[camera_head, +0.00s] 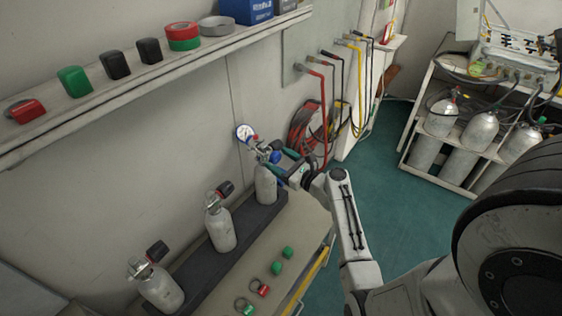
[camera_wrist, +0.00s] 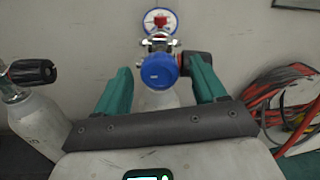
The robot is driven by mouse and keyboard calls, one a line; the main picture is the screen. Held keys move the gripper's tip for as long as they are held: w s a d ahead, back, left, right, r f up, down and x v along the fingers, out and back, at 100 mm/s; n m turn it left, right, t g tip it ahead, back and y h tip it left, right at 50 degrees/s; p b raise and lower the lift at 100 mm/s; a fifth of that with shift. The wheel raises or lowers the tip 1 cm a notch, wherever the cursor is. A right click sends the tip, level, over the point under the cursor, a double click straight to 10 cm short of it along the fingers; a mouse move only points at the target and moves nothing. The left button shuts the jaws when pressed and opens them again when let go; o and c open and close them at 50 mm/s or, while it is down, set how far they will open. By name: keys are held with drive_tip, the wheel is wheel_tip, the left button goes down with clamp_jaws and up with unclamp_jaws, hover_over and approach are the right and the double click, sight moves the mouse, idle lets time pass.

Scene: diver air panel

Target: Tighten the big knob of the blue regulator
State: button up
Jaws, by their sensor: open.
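The blue regulator's big round knob (camera_wrist: 159,70) faces my wrist camera, with its gauge (camera_wrist: 160,20) above it. The regulator is mounted on top of a grey cylinder (camera_head: 265,185) at the right end of the dark rack; its gauge (camera_head: 244,132) also shows in the head view. My gripper (camera_wrist: 160,88) is open, with one green finger to the left of the knob and one to the right. Both fingers look apart from the knob in the wrist view. In the head view my gripper (camera_head: 282,160) partly covers the regulator.
Two more grey cylinders, a middle one (camera_head: 221,228) and a near one (camera_head: 160,290), stand left of the regulator. Green and red small parts (camera_head: 277,266) lie on the bench. Coiled red hoses (camera_wrist: 285,105) hang at the right. A wall shelf (camera_head: 100,97) runs above.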

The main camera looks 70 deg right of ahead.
drive_tip(key=b+v, duration=0.2)
drive_tip(key=v, duration=0.8)
drive_tip(key=shift+s+a, duration=0.15)
drive_tip(key=shift+s, duration=0.25)
idle(0.8)
